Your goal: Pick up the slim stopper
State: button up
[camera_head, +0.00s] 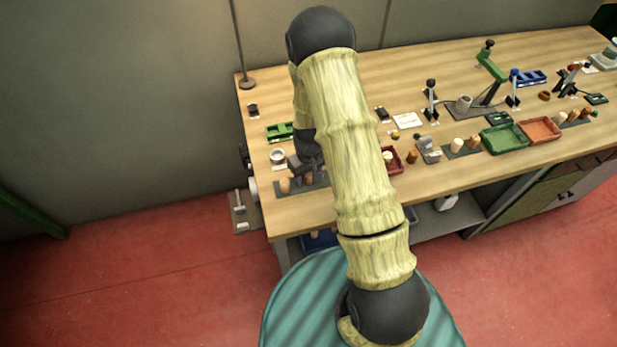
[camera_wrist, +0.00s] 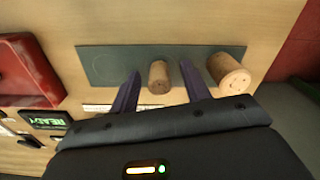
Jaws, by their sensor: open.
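The slim stopper (camera_wrist: 158,77) is a narrow cork cylinder on a dark grey mat (camera_wrist: 105,65) in the wrist view. A thicker cork stopper (camera_wrist: 229,75) is to its right at the mat's end. My gripper (camera_wrist: 160,70) is open, with one finger on each side of the slim stopper and visible gaps between. In the head view my gripper (camera_head: 306,170) is low over the mat by the bench's near left edge. The thick stopper (camera_head: 285,185) shows left of it there, and the slim stopper (camera_head: 308,179) is partly hidden by the gripper.
A red tray (camera_wrist: 25,70) is left of the mat in the wrist view, with a small "READY" display (camera_wrist: 47,119) below it. In the head view a green tray (camera_head: 279,131) and a round white object (camera_head: 277,156) are behind the mat. More stoppers and trays are to the right.

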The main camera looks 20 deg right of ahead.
grip_shut()
dwell(0.4)
notch_tip(320, 180, up, 10)
jog(key=shift+r+b, duration=0.1)
jog(key=shift+b, duration=0.95)
jog(key=shift+w+p, duration=0.1)
jog(key=shift+p, duration=1.25)
